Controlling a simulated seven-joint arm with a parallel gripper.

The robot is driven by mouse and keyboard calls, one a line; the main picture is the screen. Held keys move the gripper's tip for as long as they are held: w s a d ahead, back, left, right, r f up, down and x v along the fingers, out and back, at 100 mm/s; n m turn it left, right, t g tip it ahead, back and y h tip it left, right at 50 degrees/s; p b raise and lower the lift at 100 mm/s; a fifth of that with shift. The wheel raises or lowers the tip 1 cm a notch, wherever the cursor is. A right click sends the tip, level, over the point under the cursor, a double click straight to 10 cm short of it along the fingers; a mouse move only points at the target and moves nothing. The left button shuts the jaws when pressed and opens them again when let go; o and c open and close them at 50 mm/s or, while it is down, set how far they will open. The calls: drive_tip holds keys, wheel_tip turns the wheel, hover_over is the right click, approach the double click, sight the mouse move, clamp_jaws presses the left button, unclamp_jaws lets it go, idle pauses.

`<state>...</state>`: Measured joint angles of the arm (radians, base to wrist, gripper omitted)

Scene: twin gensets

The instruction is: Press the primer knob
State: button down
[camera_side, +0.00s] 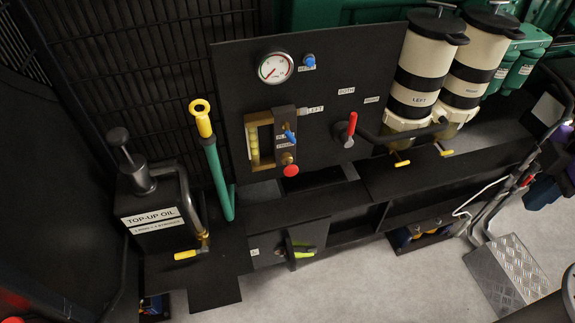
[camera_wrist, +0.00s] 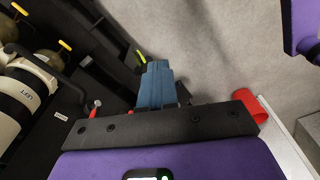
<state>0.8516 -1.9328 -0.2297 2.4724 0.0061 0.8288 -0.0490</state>
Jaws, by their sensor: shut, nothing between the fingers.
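A red round knob (camera_side: 291,170) sticks out of the black panel (camera_side: 240,90), below a blue-handled valve (camera_side: 290,136) and a small label I cannot read fully; it seems to be the primer knob. It is beside the lower right of a brass-framed sight glass (camera_side: 253,147). I cannot make out this knob in the wrist view. My gripper (camera_wrist: 157,68) shows in the wrist view as blue-grey fingers, shut and empty, beyond a black bar. It is apart from the panel. In the side view the gripper cannot be made out.
A gauge (camera_side: 275,67), blue knob (camera_side: 309,61) and red lever (camera_side: 351,126) share the panel. The white filter (camera_side: 421,68) marked LEFT stands right. A top-up oil tank (camera_side: 157,215) and yellow-topped green handle (camera_side: 212,150) stand left. Grey floor (camera_side: 350,280) lies in front.

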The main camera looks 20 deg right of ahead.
sight(290, 167)
drive_tip(key=w+a+f+n+t+y, duration=0.2)
drive_tip(key=w+a+f, duration=0.8)
drive_tip(key=w, duration=0.3)
drive_tip(key=w+a+f+n+t+y, duration=0.2)
drive_tip(key=w+a+f+t, duration=0.1)
drive_tip(key=w+a+f, duration=0.7)
drive_tip(key=w+a, duration=0.2)
drive_tip(key=w, duration=0.1)
drive_tip(key=shift+w+a+n, duration=0.2)
drive_tip(key=shift+a+n, duration=0.1)
drive_tip(key=shift+a, duration=0.1)
drive_tip(key=w+a+f, duration=0.4)
drive_tip(key=w+f, duration=0.3)
drive_tip(key=w, duration=0.1)
drive_tip(key=shift+w+a+f, duration=0.15)
drive_tip(key=shift+w+a, duration=0.05)
drive_tip(key=shift+a, duration=0.15)
